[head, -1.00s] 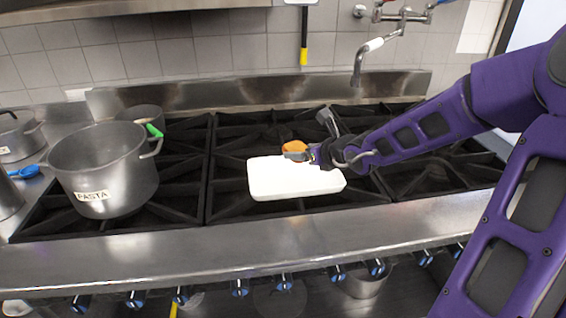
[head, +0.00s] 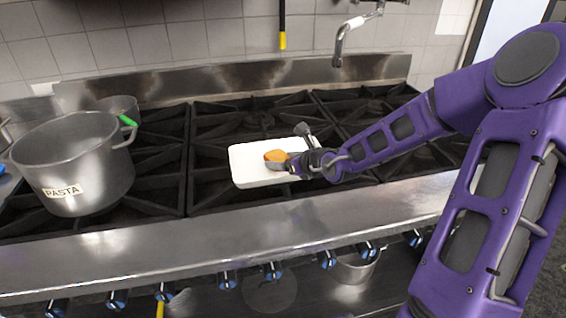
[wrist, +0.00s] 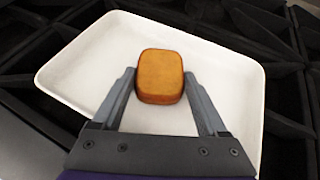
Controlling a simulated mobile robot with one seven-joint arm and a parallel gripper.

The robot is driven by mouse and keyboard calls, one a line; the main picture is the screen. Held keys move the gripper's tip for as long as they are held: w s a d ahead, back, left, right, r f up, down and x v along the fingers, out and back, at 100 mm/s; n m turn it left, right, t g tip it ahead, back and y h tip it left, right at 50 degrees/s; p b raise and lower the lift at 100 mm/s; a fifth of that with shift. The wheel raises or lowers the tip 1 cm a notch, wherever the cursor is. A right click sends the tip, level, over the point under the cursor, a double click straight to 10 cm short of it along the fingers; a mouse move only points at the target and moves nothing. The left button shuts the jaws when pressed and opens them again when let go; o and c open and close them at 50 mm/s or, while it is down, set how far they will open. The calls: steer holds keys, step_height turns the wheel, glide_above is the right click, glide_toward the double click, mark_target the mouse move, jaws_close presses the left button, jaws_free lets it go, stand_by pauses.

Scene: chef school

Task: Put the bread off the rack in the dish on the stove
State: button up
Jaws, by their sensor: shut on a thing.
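The bread (head: 276,155) is a small orange-brown loaf. My gripper (head: 284,163) is shut on it, with one finger on each side in the wrist view, where the bread (wrist: 160,76) sits between the fingertips. The dish (head: 250,177) is a white, shallow rectangular tray on the stove grates (head: 212,195). The bread and fingers are over the inside of the dish, which also fills much of the wrist view (wrist: 82,62). I cannot tell whether the bread touches the dish floor. The rack is not in view.
A faucet (head: 342,40) hangs over the back. Knobs line the stove's front edge. Grates right of the dish are bare.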

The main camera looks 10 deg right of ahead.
steer(key=shift+r, duration=0.1)
steer(key=o, duration=1.2)
steer(key=shift+o, duration=0.2)
steer(key=shift+r, duration=0.1)
steer(key=p+v, duration=0.4)
steer(key=v, duration=0.6)
steer(key=shift+s+d+r, duration=0.15)
steer(key=shift+s, duration=0.15)
steer(key=shift+s+d+r+p, duration=0.2)
steer(key=shift+s+p, duration=0.15)
steer(key=shift+s, duration=0.25)
